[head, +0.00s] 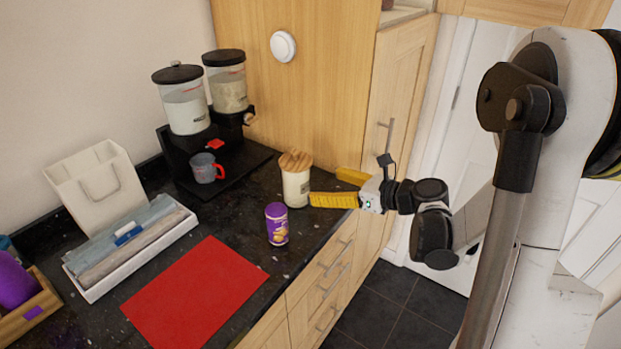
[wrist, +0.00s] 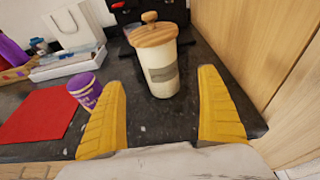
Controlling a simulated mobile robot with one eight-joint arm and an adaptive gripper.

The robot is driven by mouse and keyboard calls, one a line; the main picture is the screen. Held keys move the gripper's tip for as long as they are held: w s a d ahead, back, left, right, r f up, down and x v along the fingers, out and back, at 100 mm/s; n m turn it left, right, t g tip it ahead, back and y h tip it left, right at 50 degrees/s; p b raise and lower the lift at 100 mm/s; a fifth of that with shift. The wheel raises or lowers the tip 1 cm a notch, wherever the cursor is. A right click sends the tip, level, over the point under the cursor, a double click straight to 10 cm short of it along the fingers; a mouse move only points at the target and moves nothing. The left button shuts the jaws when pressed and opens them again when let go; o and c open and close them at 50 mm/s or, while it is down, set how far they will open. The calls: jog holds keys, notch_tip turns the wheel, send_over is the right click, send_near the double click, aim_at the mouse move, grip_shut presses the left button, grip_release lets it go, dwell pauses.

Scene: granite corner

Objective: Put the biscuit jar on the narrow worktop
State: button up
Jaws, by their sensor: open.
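The biscuit jar (head: 296,184) is cream with a round wooden lid and a knob. It stands upright on the dark granite worktop (head: 190,223) near its right end. In the wrist view the jar (wrist: 161,72) stands ahead of and between my yellow fingers. My gripper (head: 325,190) is open and level with the jar, just to its right in the head view. In the wrist view my gripper (wrist: 165,105) has nothing between its fingertips. Whether a finger touches the jar I cannot tell. I cannot tell which surface is the narrow worktop.
A purple tin (head: 277,224) stands close in front of the jar. A red mat (head: 195,293) lies nearer. Two dispensers on a black stand and a grey cup with a red handle (head: 206,168) are behind. A white tray (head: 132,247) is left. A tall wooden cabinet (head: 325,80) bounds the back.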

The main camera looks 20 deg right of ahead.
jog(key=s+a+r+n+g+h, duration=0.2)
jog(key=s+a+n+g+h, duration=0.15)
jog(key=s+a+n, duration=0.6)
jog(key=s+d+r+n+h, duration=0.1)
jog(key=s+d+n+h, duration=0.1)
jog(key=s+n, duration=0.4)
jog(key=s+d+r+n+g+h, duration=0.1)
jog(key=s+n+h, duration=0.2)
jog(key=n, duration=1)
jog(key=s, duration=0.3)
jog(key=shift+s+d, duration=0.15)
jog(key=shift+d, duration=0.25)
